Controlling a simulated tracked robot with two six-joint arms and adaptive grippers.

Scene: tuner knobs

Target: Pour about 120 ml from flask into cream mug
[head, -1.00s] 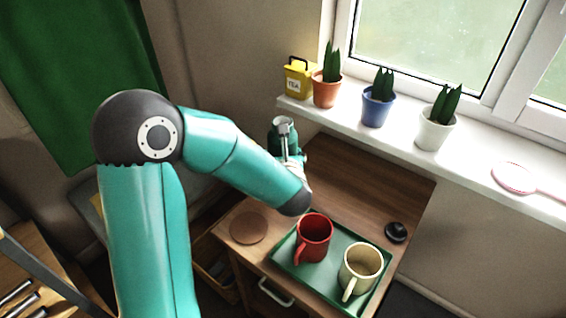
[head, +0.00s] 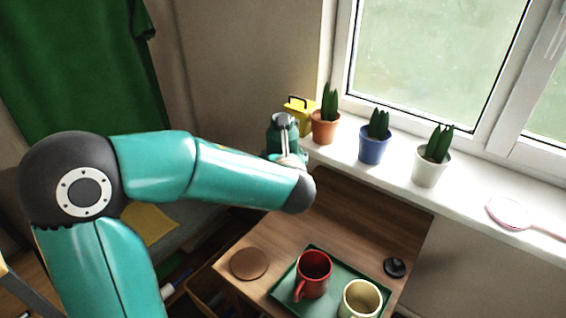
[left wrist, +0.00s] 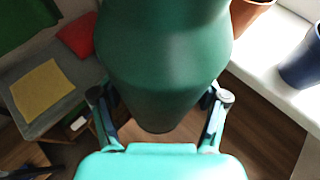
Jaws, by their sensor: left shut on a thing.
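The dark green flask (left wrist: 165,60) fills the upper middle of the left wrist view, between the fingers of my left gripper (left wrist: 160,112). My left gripper is shut on it. In the head view the flask (head: 275,140) shows partly behind my gripper and wrist, raised near the sill's left end. The cream mug (head: 361,302) stands on the green tray (head: 341,272) at the bottom, cut by the frame edge. A red mug (head: 313,273) stands on the tray to its left. The cream mug's inside looks empty. My right gripper is not in view.
A brown round coaster (head: 249,264) and a black lid (head: 395,267) lie on the wooden cabinet top (head: 345,215). The window sill (head: 465,202) holds a yellow tin (head: 299,113), three potted plants and a pink round-headed object (head: 508,212). The cabinet top behind the tray is clear.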

